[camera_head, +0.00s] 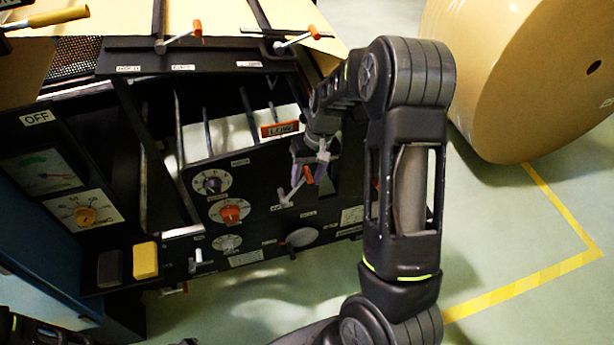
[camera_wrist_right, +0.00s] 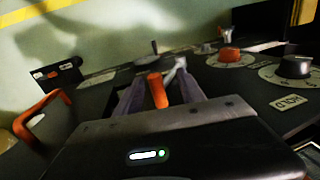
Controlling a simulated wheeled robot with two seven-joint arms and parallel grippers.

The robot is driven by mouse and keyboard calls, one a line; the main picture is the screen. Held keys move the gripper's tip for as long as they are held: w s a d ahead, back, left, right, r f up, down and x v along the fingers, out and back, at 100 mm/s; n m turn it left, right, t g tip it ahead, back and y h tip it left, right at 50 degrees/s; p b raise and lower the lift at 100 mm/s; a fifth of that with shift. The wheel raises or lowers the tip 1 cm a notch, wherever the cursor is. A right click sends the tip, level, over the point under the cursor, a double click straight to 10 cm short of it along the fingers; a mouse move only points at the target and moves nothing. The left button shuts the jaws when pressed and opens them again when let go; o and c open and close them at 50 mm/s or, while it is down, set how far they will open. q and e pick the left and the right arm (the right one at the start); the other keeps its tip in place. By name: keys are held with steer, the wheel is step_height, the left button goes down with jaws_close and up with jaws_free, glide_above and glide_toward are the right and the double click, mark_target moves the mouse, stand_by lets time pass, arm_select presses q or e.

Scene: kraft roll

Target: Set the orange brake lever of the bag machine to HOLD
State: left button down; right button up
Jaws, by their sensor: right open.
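The bag machine's dark panel (camera_head: 262,215) stands at the left and middle of the head view. The orange-tipped lever (camera_head: 308,175) has a silver arm slanting up and right from its pivot. My right gripper (camera_head: 310,162) is open at this lever. In the wrist view the orange handle (camera_wrist_right: 157,91) lies between the two fingers of the right gripper (camera_wrist_right: 158,98); whether they touch it I cannot tell. A HOLD label (camera_wrist_right: 290,101) reads upside down beside a black knob. My left gripper is not in view.
An orange knob (camera_head: 230,212) and a black knob (camera_head: 211,182) sit left of the lever. A red-orange loop handle (camera_wrist_right: 38,115) is at the left in the wrist view. A large kraft roll (camera_head: 530,80) stands at right.

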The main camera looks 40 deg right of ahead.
jaws_close()
stand_by(0.6)
steer(key=shift+d, duration=0.1)
stand_by(0.8)
